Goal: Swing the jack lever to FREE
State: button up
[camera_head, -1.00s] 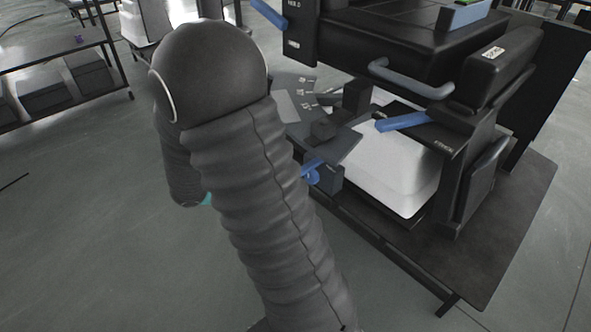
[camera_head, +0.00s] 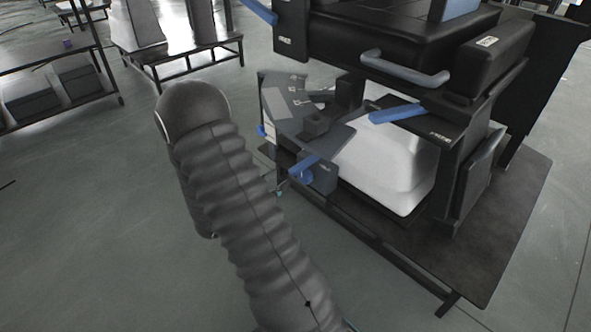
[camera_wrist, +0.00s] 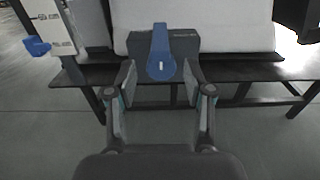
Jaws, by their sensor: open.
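A blue lever (camera_wrist: 161,52) with a round hub is mounted on a dark box (camera_wrist: 184,45) in the wrist view. It points straight up there. What looks like the same blue lever (camera_head: 303,167) shows in the head view, on a dark box at the front edge of the black stand. My gripper (camera_wrist: 159,82) is open and empty, with a finger at each side of the lever's hub in the picture. I cannot tell how far ahead the lever is. The lever's label is too small to read. My arm hides my gripper in the head view.
Another blue lever (camera_head: 397,113) and a grey bar handle (camera_head: 405,70) sit higher on the machine. A blue knob (camera_wrist: 37,46) is on a pale panel at left in the wrist view. A white block (camera_head: 388,170) stands behind the box.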

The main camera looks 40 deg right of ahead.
aim_at(291, 172)
jog(key=d, duration=0.7)
jog(key=shift+w+d, duration=0.3)
jog(key=shift+d, duration=0.1)
grip_shut()
